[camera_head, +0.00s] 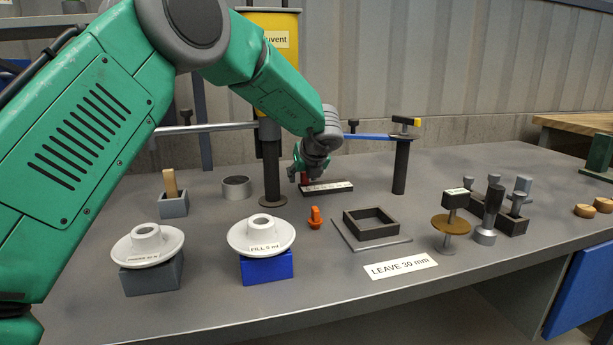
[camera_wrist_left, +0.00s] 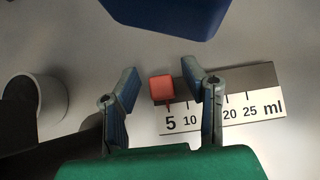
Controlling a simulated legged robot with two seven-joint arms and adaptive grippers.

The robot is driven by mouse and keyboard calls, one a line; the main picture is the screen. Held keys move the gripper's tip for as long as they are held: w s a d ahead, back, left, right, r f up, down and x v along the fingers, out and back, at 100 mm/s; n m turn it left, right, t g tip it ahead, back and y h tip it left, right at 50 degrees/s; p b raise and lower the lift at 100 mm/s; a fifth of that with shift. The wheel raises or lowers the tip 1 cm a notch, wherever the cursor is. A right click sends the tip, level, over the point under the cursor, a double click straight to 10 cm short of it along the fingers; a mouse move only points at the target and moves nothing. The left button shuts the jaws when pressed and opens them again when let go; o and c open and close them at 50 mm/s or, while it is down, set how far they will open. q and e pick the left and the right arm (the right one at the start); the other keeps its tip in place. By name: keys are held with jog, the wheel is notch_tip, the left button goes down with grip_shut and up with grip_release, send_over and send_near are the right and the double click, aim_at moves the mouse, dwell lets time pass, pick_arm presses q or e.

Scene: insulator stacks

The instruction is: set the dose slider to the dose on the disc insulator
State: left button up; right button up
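The dose slider is a dark rail (camera_head: 330,187) at the back of the table. In the left wrist view its white scale (camera_wrist_left: 215,118) reads 5, 10, 20, 25 and ml. Its red knob (camera_wrist_left: 162,89) stands above the 5 mark. My left gripper (camera_head: 304,177) is over the rail's left end. Its open fingers (camera_wrist_left: 163,95) lie on either side of the knob, with visible gaps. A white disc insulator (camera_head: 262,233) on a blue block reads "FILL 5 ml". Another white disc insulator (camera_head: 147,245) stands on a dark grey block; its label is too small to read surely.
A dark post (camera_head: 270,172) stands just left of the slider and another post (camera_head: 400,165) to its right. A grey ring (camera_head: 237,187), orange piece (camera_head: 315,218) and square frame (camera_head: 370,224) are nearby. A label (camera_head: 401,266) reads "LEAVE 30 mm".

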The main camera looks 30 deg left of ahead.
pick_arm(q)
jog(key=shift+a+r, duration=0.15)
jog(key=d+v, duration=0.1)
jog(key=v, duration=1.1)
